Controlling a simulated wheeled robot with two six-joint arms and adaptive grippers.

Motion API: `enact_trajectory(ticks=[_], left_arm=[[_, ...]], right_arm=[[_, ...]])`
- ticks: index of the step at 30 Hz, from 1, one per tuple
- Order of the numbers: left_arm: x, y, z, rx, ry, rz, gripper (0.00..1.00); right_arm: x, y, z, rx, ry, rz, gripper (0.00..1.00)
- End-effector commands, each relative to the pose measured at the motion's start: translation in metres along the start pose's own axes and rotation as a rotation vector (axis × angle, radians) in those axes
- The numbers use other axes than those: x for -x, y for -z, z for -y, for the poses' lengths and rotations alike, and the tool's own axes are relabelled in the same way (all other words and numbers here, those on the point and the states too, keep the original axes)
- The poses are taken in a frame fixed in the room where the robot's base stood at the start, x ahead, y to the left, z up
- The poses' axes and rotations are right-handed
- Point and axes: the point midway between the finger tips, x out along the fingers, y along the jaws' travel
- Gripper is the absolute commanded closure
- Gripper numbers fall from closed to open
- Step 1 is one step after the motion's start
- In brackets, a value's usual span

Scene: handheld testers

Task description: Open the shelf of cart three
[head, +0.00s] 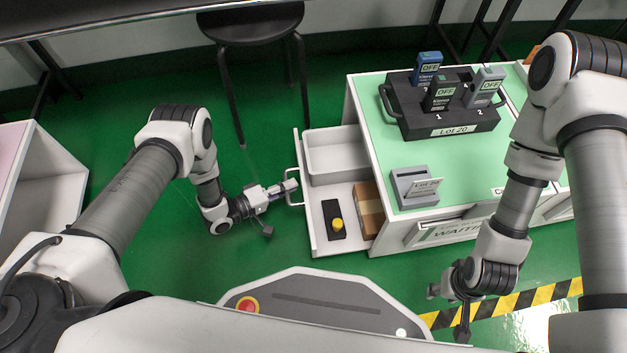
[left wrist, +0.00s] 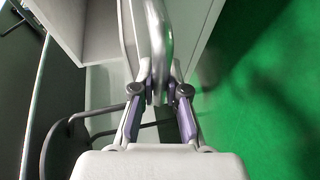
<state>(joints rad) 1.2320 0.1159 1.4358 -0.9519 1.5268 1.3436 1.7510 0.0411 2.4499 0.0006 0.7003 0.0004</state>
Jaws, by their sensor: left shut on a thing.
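The cart (head: 385,130) has a green top and white sides. Its white drawer-like shelf (head: 316,225) stands pulled out on the left side, with its inside showing. My left gripper (head: 290,186) is shut on the silver handle (head: 299,200) on the shelf's front. In the left wrist view the handle bar (left wrist: 158,40) runs between the fingers of the left gripper (left wrist: 160,85). My right gripper (head: 448,305) hangs over the floor at the lower right, away from the cart; its fingers are not clear. The cart's number label is not readable.
The shelf holds a grey bin (head: 333,153), a black device with a yellow knob (head: 333,217) and a brown box (head: 368,210). On top are a black tray (head: 420,118) with several testers and a grey card holder (head: 405,182). A black stool (head: 250,25) stands behind.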

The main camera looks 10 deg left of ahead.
Motion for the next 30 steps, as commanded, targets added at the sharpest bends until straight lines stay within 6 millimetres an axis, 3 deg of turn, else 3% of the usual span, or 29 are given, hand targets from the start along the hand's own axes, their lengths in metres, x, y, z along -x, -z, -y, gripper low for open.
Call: enact_trajectory(ticks=[6, 12, 28, 29, 30], left_arm=[[0.042, 0.018, 0.011, 0.001, 0.002, -0.003, 1.00], [0.064, 0.026, 0.015, 0.001, 0.001, -0.001, 1.00], [0.072, 0.030, 0.017, 0.000, 0.001, 0.001, 1.00], [0.072, 0.030, 0.017, 0.000, 0.001, 0.001, 0.77], [0.072, 0.030, 0.017, 0.000, 0.001, 0.001, 0.62]], right_arm=[[0.001, 0.000, 0.000, 0.000, 0.000, 0.000, 0.60], [0.001, 0.000, 0.000, 0.000, 0.000, 0.000, 0.60], [0.001, 0.000, 0.000, 0.000, 0.000, 0.000, 0.60], [0.001, 0.000, 0.000, 0.000, 0.000, 0.000, 0.60], [0.001, 0.000, 0.000, 0.000, 0.000, 0.000, 0.60]])
